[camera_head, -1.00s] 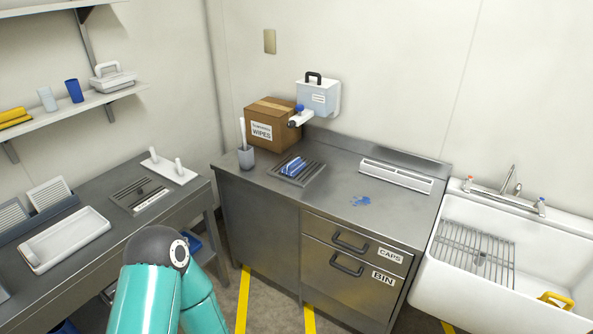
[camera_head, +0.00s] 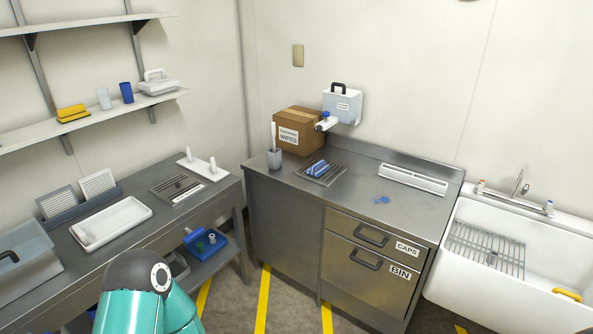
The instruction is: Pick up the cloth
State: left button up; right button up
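A blue item (camera_head: 317,168) that looks like a folded cloth lies on a dark slatted tray (camera_head: 333,179) on the steel counter. A flat blue patch (camera_head: 381,200), like a spill, is on the counter to its right. A yellow stack (camera_head: 72,110), cloths or sponges, lies on the wall shelf; I cannot tell which. A teal link of my own arm shows at the bottom left, well short of the counter. Neither of my grippers is in view.
Drawers labelled CAPS and BIN (camera_head: 368,259) are shut. A white sink (camera_head: 459,280) is right, a side bench (camera_head: 138,224) left. Yellow-striped floor is open between.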

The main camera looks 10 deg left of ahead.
aim_at(319, 168)
jog(key=z, duration=0.9)
jog(key=i, duration=0.15)
jog(key=u, duration=2.8)
jog(key=i, duration=2.3)
jog(key=z, duration=3.1)
jog(key=i, duration=0.45)
jog(key=z, duration=0.6)
